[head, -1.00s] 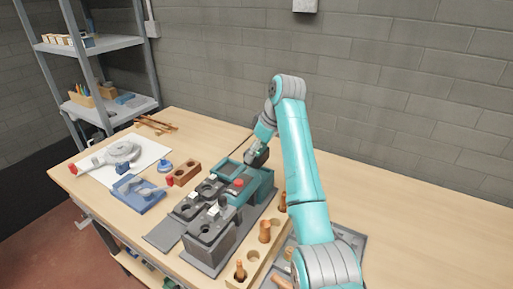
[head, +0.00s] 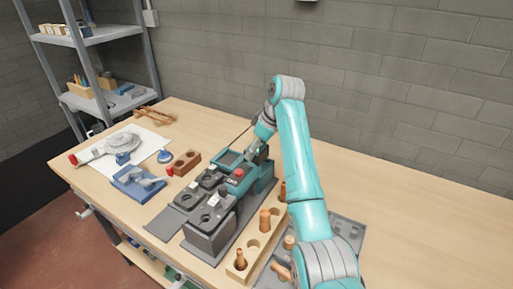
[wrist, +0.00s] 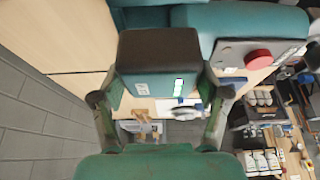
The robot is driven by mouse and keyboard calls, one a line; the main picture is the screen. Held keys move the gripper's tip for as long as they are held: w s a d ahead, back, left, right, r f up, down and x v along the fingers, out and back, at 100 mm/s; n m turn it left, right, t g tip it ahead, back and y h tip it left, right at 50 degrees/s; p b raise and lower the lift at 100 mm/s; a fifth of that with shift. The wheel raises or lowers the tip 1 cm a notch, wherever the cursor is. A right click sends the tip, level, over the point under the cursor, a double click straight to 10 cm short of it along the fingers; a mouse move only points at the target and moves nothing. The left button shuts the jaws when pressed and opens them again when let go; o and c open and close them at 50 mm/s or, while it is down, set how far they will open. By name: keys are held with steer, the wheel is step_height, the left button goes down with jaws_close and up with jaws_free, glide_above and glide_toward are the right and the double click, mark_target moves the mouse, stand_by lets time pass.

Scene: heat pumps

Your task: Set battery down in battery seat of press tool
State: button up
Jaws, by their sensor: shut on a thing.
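My gripper (wrist: 160,88) is shut on the battery (wrist: 158,52), a dark block with a small label and a lit green mark, held between both fingers in the wrist view. The press tool (wrist: 245,22) lies just beyond it, teal with a grey panel and a red button. In the head view my gripper (head: 257,150) is low over the back end of the teal press tool (head: 262,180). The battery is mostly hidden there by my gripper and arm. The battery seat cannot be made out, and I cannot tell whether the battery touches the tool.
Grey blocks with round openings (head: 208,220) stand in front of the tool. A wooden holder with copper fittings (head: 250,250) is to the right. A blue fixture (head: 138,188) and brown block (head: 187,162) lie to the left. The bench's far right is clear.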

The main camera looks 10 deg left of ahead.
steer(key=shift+f, duration=0.5)
stand_by(0.6)
steer(key=o, duration=1.5)
